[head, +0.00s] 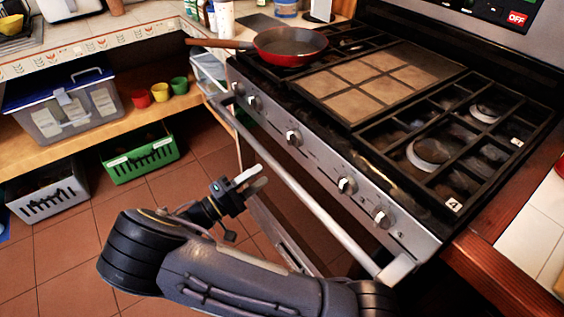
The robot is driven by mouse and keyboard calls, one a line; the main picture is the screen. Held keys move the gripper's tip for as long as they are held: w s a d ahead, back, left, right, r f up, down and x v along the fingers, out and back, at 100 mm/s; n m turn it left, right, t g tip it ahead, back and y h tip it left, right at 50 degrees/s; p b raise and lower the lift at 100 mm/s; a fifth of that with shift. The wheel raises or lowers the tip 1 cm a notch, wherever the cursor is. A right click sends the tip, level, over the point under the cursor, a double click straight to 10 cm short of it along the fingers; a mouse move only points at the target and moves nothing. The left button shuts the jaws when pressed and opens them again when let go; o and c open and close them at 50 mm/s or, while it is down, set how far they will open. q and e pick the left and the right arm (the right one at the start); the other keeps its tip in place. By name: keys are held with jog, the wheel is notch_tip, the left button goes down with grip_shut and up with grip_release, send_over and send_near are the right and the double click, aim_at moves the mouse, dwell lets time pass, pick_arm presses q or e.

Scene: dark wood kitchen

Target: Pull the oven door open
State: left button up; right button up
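The oven is the stainless range (365,195) on the right. Its long pale door handle (300,192) runs diagonally along the front, below the knobs. The door itself is mostly hidden below the handle and behind my arm, and I cannot tell whether it is fully shut or ajar. My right gripper (257,179) is in front of the oven, to the left of the handle in the picture. Its two pale fingers are apart with nothing between them, and it does not appear to touch the handle. My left gripper is not in view.
A red frying pan (289,45) sits on the cooktop's far burner. A wooden shelf at left holds a lidded plastic box (75,108) and small coloured cups (160,91). A green crate (140,160) and grey crate (47,197) stand below. Tiled floor (85,245) is clear at lower left.

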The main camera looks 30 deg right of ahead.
aim_at(275, 166)
jog(key=x, duration=0.6)
jog(key=shift+d, duration=0.15)
jog(key=shift+c, duration=0.3)
grip_shut()
